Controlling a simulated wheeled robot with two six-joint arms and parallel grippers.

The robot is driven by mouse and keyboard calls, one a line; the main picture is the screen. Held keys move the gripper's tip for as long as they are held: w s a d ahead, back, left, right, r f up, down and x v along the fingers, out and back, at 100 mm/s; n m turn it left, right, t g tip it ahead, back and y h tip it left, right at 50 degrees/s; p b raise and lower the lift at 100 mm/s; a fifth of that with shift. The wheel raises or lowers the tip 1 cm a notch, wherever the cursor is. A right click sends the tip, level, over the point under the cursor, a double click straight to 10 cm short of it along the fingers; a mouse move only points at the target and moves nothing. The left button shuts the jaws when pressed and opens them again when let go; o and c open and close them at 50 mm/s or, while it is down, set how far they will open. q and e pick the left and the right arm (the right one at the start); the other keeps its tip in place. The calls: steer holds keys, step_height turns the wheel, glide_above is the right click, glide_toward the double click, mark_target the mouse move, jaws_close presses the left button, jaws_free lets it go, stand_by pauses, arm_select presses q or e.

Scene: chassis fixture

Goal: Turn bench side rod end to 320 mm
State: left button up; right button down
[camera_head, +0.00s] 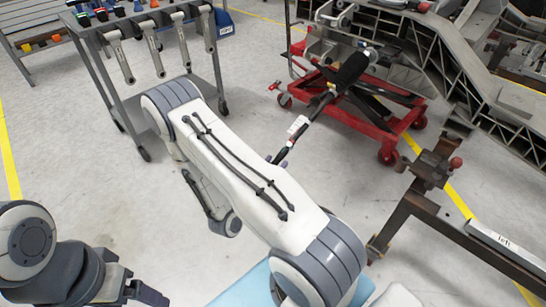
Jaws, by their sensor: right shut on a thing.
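A dark rod (318,103) with a white label (298,125) runs diagonally from beside my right arm up to a thick black sleeve (351,70) above the red cart. My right gripper (281,160) shows only in small part past the edge of my white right arm, shut on the near end of the rod. The arm hides the rest of that end, and I cannot make out a rod end or a length reading. My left gripper (142,291) is low at the left, far from the rod; its jaw opening is unclear.
A red wheeled lift cart (385,142) stands under the sleeve, beside a large grey chassis frame (450,55). A rusty steel stand (428,165) is at the right. A grey tool trolley (92,50) with hanging tools stands at upper left. Open floor lies at left.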

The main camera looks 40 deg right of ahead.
arm_select(q)
steer(key=shift+r, duration=0.35)
arm_select(e)
steer(key=shift+g, duration=0.3)
steer(key=shift+c, duration=1.3)
jaws_free()
arm_select(q)
steer(key=shift+r+p, duration=1.05)
steer(key=shift+p, duration=0.05)
arm_select(e)
steer(key=f+v, duration=0.1)
steer(key=v, duration=0.9)
steer(key=shift+a+r, duration=0.2)
steer(key=shift+r, duration=0.25)
steer(key=shift+s, duration=0.15)
